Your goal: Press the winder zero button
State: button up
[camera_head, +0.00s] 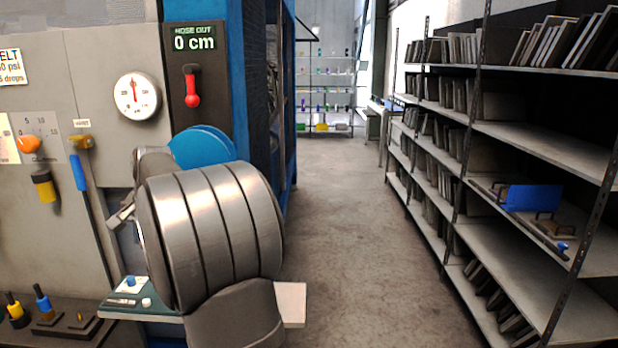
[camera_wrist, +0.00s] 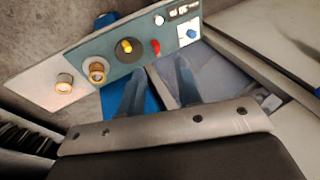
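In the wrist view a tilted teal control panel (camera_wrist: 122,53) carries two brass knobs, a yellow and a red toggle, a small white round button (camera_wrist: 159,20) and a blue knob (camera_wrist: 193,33) on a white plate. The labels are too small to read, so I cannot tell which control is the winder zero button. My gripper (camera_wrist: 159,66) has its two fingers apart with nothing between them, the tips showing near the panel's lower edge. I cannot tell whether they touch it. In the head view a small teal panel (camera_head: 125,296) with a blue and a white control shows beside my arm.
The grey machine front (camera_head: 50,215) on the left carries a gauge (camera_head: 137,96), a red lever (camera_head: 192,88) and a "0 cm" display (camera_head: 194,42). My arm fills the middle. Shelves of plates (camera_head: 540,150) stand right; the aisle floor (camera_head: 345,220) is clear.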

grip_shut()
dwell(1.2)
